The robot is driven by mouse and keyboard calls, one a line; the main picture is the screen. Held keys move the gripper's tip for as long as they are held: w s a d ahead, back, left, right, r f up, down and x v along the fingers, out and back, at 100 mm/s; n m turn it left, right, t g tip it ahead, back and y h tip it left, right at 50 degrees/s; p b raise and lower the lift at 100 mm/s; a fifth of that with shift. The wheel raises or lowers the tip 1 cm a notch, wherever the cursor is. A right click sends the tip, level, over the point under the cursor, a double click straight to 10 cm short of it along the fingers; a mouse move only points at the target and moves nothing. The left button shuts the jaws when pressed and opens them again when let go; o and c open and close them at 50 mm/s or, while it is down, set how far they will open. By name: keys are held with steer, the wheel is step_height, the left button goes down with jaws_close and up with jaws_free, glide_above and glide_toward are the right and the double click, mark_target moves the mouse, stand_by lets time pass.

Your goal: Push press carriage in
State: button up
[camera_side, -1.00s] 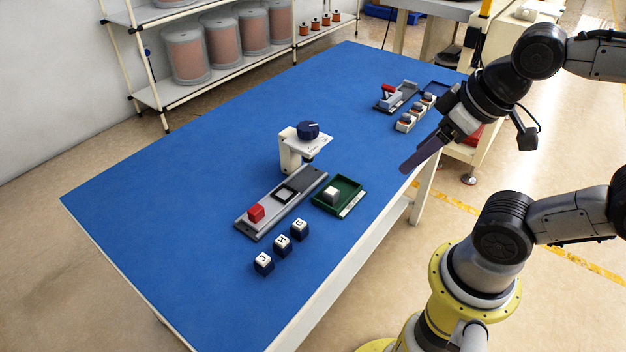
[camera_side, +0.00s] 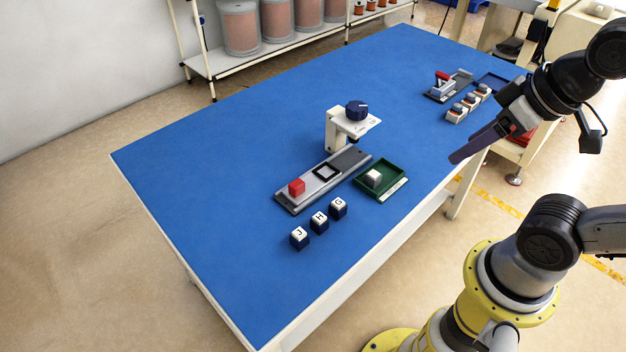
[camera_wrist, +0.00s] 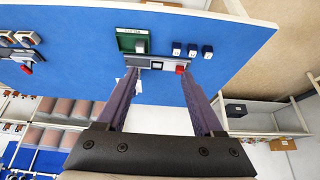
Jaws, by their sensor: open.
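The press (camera_side: 335,133) is a white bracket with a dark blue knob (camera_side: 357,110) on top. A grey rail (camera_side: 352,157) runs from beneath it towards the lower left. On the rail lies a light grey carriage (camera_side: 310,184) with a black square frame (camera_side: 327,171) and a red block (camera_side: 296,187) at its outer end. The frame is outside the press head. The red block also shows in the wrist view (camera_wrist: 180,70). My gripper (camera_side: 456,158) is above the table's right edge, away from the press, its purple fingers spread and empty in the wrist view (camera_wrist: 157,78).
A green tray (camera_side: 362,191) holding a pale block (camera_side: 374,177) lies right of the rail. Letter blocks J (camera_side: 299,239), H (camera_side: 319,223) and G (camera_side: 338,208) stand in front. The blue table's left side is clear.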

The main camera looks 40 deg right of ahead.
stand_by(0.3)
steer(key=shift+o, duration=0.5)
steer(key=w+r+m, duration=0.1)
steer(key=w+r, duration=0.5)
steer(key=w, duration=0.2)
steer(key=n+g, duration=0.1)
steer(key=g, duration=0.5)
glide_above(297, 183)
step_height(297, 183, down, 19)
step_height(297, 183, down, 13)
steer(key=shift+r, duration=0.1)
